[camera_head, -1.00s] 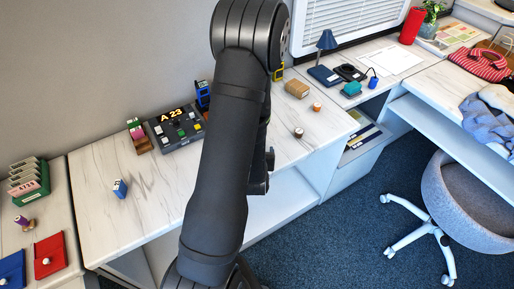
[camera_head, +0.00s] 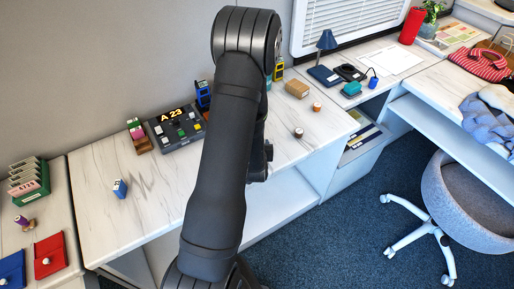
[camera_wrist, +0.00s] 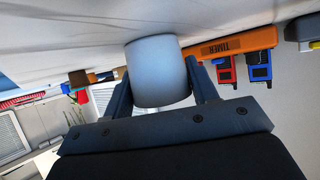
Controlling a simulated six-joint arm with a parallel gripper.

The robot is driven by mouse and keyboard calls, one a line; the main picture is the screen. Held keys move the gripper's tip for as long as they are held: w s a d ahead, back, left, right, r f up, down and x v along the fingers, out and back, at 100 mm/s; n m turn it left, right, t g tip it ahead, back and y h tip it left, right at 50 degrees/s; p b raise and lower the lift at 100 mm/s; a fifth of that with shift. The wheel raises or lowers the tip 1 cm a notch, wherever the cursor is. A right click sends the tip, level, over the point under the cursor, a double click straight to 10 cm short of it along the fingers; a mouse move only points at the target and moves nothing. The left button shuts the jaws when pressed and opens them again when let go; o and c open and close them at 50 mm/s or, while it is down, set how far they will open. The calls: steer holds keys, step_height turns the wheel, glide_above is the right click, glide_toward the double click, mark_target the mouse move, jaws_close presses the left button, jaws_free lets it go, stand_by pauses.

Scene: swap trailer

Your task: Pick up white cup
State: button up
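The white cup (camera_wrist: 158,72) fills the middle of the wrist view, which is turned upside down. It appears to stand on the pale desktop. My gripper (camera_wrist: 160,66) has one dark finger on each side of the cup, close to its walls. The fingers are wide apart, and I cannot tell whether they press on the cup or leave a small gap. In the head view, my arm hides the cup and the gripper.
An orange timer (camera_wrist: 231,42) and red and blue radios (camera_wrist: 259,66) are close to the cup in the wrist view.

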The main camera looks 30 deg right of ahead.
steer(key=shift+c, duration=1.1)
steer(key=shift+r, duration=0.1)
